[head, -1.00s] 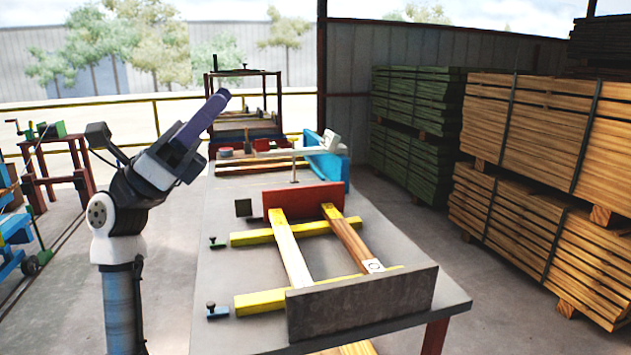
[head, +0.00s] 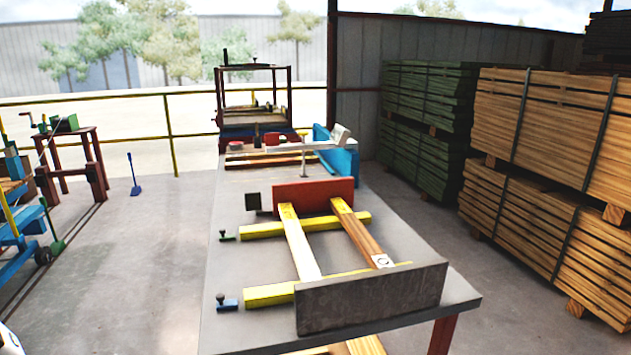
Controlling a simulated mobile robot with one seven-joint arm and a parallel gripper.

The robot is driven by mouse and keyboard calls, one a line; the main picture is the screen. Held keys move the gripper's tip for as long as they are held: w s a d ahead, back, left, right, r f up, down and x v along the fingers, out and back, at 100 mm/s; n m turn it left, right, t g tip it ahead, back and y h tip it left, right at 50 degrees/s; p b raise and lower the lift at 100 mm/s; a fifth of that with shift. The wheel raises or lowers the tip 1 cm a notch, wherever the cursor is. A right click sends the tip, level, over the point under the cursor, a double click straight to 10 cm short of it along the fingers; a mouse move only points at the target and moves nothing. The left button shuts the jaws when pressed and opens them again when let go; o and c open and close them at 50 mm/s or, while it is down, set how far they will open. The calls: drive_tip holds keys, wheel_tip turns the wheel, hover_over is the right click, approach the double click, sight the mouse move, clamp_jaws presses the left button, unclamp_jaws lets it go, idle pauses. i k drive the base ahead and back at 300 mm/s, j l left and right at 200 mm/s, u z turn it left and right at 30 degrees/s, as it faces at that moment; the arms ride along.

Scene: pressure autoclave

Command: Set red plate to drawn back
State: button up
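The red plate (head: 313,195) stands upright on the grey table (head: 222,275), across the far ends of two wooden rails. The left rail (head: 299,245) is pale and the right rail (head: 362,233) is browner; both run from the red plate toward a grey plate (head: 372,298) at the near end. Yellow bars (head: 270,294) lie crosswise under the rails. A small dark block (head: 253,202) sits just left of the red plate. A blue knob (head: 227,301) and a green knob (head: 227,236) are at the table's left side. My gripper is not in view.
Behind the red plate are a blue block (head: 338,160), a white arm-like part (head: 310,145) and a dark-framed rack (head: 253,95). Stacked lumber (head: 545,125) stands at the right. A red stand (head: 75,170) is at the left.

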sight(313, 196)
drive_tip(key=i+j+z, duration=0.3)
drive_tip(key=i, duration=1)
